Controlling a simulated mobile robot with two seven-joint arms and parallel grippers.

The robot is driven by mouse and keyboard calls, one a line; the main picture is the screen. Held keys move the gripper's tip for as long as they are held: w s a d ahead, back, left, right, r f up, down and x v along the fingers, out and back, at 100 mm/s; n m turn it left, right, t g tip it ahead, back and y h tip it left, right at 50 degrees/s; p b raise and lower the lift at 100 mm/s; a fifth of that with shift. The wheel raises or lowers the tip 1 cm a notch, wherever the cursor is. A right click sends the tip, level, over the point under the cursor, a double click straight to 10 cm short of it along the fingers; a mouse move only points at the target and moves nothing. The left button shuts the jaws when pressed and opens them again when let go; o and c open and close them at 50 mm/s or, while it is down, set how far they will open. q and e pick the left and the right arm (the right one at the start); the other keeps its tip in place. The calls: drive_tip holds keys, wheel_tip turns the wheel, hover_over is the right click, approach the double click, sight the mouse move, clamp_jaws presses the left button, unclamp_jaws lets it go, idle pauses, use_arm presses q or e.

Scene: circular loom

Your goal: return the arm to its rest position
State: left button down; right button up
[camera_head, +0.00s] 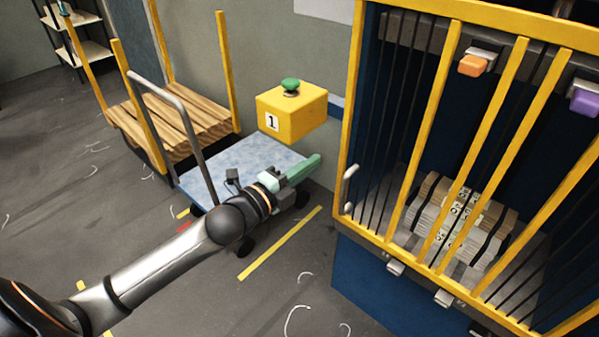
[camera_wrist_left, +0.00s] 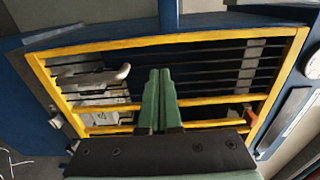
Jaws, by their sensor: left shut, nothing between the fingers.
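My left arm comes in from the lower left in the head view. Its green-fingered left gripper (camera_head: 312,163) is over the far right part of the cart, just left of the yellow-framed cage. The fingers are together with nothing between them. In the left wrist view the shut left gripper (camera_wrist_left: 159,75) points toward the yellow-barred cage (camera_wrist_left: 170,42); I cannot tell the gap between them. In the head view the yellow cage front (camera_head: 437,120) stands to the right of the gripper. My right gripper is not in view.
A yellow box marked 1 with a green button (camera_head: 291,86) sits on the wall just above the gripper. A blue-topped cart (camera_head: 225,172) is below. Stacked bundles (camera_head: 463,215) lie inside the cage. A timber rack (camera_head: 180,120) stands behind. The floor at lower centre is open.

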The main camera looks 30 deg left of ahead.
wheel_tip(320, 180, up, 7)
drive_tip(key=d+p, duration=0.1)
drive_tip(key=p, duration=0.7)
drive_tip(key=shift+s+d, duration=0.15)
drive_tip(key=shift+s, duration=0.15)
use_arm(q)
drive_tip(key=s+d+f+n+g+y, duration=0.1)
drive_tip(key=s+d+f+n+g, duration=0.2)
drive_tip(key=s+f+n, duration=0.6)
drive_tip(key=s+d+f+n+g+y, duration=0.2)
drive_tip(key=s+f+n+g, duration=0.3)
drive_tip(key=s+f+n, duration=0.5)
drive_tip(key=s+d+f, duration=0.1)
drive_tip(key=s+f, duration=0.2)
drive_tip(key=s, duration=0.2)
drive_tip(key=shift+s+f, duration=0.2)
drive_tip(key=shift+f, duration=0.1)
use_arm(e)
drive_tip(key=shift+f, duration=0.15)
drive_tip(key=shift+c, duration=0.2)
